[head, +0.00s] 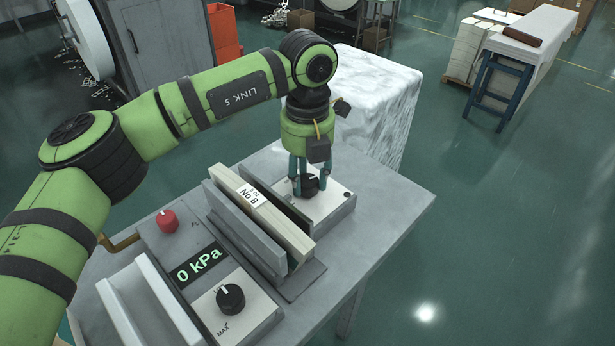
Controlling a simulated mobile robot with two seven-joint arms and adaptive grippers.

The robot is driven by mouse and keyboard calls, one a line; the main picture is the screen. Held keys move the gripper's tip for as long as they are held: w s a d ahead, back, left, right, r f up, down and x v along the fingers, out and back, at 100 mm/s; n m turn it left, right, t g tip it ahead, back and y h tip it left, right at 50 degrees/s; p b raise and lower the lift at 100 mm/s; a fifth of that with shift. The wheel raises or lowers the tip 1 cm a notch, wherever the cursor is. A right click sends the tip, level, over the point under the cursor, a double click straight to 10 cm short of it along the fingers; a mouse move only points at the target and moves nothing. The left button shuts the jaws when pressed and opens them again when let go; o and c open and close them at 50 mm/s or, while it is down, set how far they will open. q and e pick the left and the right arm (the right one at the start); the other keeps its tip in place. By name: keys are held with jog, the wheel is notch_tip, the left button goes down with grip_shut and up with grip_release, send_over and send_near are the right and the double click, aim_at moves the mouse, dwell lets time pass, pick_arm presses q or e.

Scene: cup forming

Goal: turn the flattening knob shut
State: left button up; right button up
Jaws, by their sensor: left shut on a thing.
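My left gripper (310,178) reaches down from above, its fingers shut around a black knob (309,187) on a light panel (331,203) at the far side of the bench. The fingers hide much of this knob, and I cannot read its marks. A second black knob (231,298) with a white pointer line sits on the near panel, with "MAX" beside it. I cannot tell from labels which one is the flattening knob. A display (199,265) reads "0 kPa". My right gripper is not in view.
A red button (167,220) is at the left of the grey bench (375,215). A white wrapped block (378,95) stands behind. The bench's right side is clear.

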pick_arm(q)
jog(key=m, duration=0.2)
jog(key=shift+f+m, duration=0.15)
jog(key=shift+m, duration=0.75)
jog(key=m, duration=0.5)
jog(key=shift+b, duration=0.3)
jog(key=m, duration=0.6)
jog(key=shift+s+m, duration=0.1)
jog(key=shift+m, duration=0.2)
jog(key=m, duration=0.4)
jog(key=shift+m, duration=0.3)
jog(key=m, duration=0.4)
jog(key=shift+m+p, duration=0.3)
jog(key=m, duration=0.5)
jog(key=shift+m, duration=1.7)
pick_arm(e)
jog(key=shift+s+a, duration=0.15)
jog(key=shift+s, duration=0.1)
